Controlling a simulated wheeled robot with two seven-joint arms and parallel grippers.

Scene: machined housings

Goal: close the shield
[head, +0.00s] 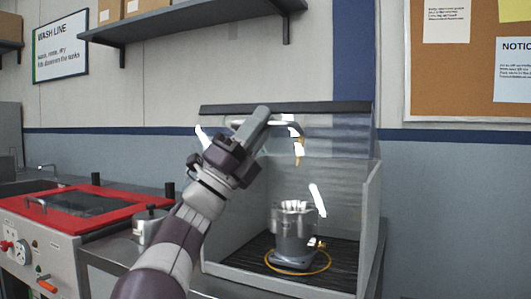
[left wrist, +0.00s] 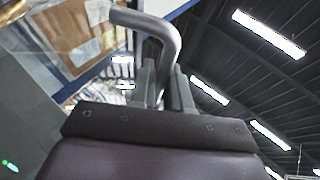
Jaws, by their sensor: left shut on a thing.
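The shield (head: 345,142) is a clear panel at the top of a grey-walled booth (head: 367,225). It spans the upper part, and the booth's front below it is open. Its metal bar handle (head: 290,123) runs along the panel. My left gripper (head: 262,119) is shut on the handle's left part. In the left wrist view the bent grey handle (left wrist: 150,24) passes between the fingers of the left gripper (left wrist: 163,88). The gripper and forearm hide the panel's left part. My right gripper is not in view.
A machined metal housing (head: 294,234) stands inside the booth on a dark ribbed floor, with a yellow hose (head: 324,262) around its base. Left of the booth are a small metal pot (head: 149,225) and a red-topped machine (head: 60,224). A shelf (head: 180,22) hangs above.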

